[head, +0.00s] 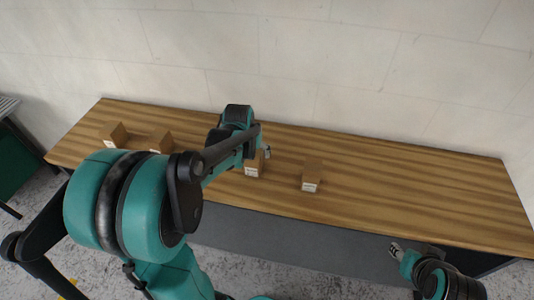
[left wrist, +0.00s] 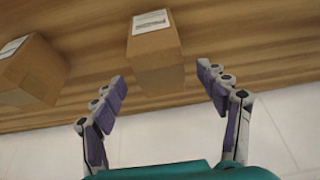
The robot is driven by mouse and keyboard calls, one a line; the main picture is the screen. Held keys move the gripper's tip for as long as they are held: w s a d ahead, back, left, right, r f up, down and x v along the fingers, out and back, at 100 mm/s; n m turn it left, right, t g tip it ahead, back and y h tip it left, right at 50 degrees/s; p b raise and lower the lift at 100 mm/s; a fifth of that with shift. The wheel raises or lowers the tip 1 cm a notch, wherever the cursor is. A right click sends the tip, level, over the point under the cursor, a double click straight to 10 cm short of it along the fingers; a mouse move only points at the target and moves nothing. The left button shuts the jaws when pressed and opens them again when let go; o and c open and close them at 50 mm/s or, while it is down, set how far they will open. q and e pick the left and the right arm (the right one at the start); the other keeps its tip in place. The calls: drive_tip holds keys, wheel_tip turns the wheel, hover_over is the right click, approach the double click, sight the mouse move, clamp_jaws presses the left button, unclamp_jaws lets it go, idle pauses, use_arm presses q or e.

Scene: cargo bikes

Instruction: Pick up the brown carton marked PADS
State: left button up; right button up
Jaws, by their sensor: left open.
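Several small brown cartons with white labels stand on the wooden table; the label print is too small to read, so I cannot tell which is marked PADS. My left gripper (head: 264,150) is at one carton (head: 253,167), partly hiding it. In the left wrist view, my left gripper (left wrist: 162,82) is open, its purple-padded fingers on either side of the near end of this carton (left wrist: 157,57), with gaps visible. A second carton (head: 311,176) stands to the right; it also shows in the left wrist view (left wrist: 32,72). My right gripper (head: 397,249) is at the table's front edge, its jaws unclear.
Two more cartons, one at the far left (head: 115,136) and one beside it (head: 162,142), stand on the table (head: 420,185). A pale wall (head: 300,60) runs behind it. The table's right half is clear. A green object (head: 18,165) stands beyond its left end.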

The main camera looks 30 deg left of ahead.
use_arm(q)
drive_tip(key=shift+b+x, duration=0.4)
drive_tip(key=shift+x, duration=0.6)
drive_tip(key=x, duration=0.2)
drive_tip(key=b+x, duration=0.1)
drive_tip(key=x, duration=0.1)
drive_tip(key=shift+w+r+b, duration=0.1)
drive_tip(key=shift+w+b, duration=0.15)
drive_tip(key=shift+b, duration=0.05)
drive_tip(key=shift+w+a+f, duration=0.1)
drive_tip(key=shift+f, duration=0.2)
drive_tip(key=c, duration=1.4)
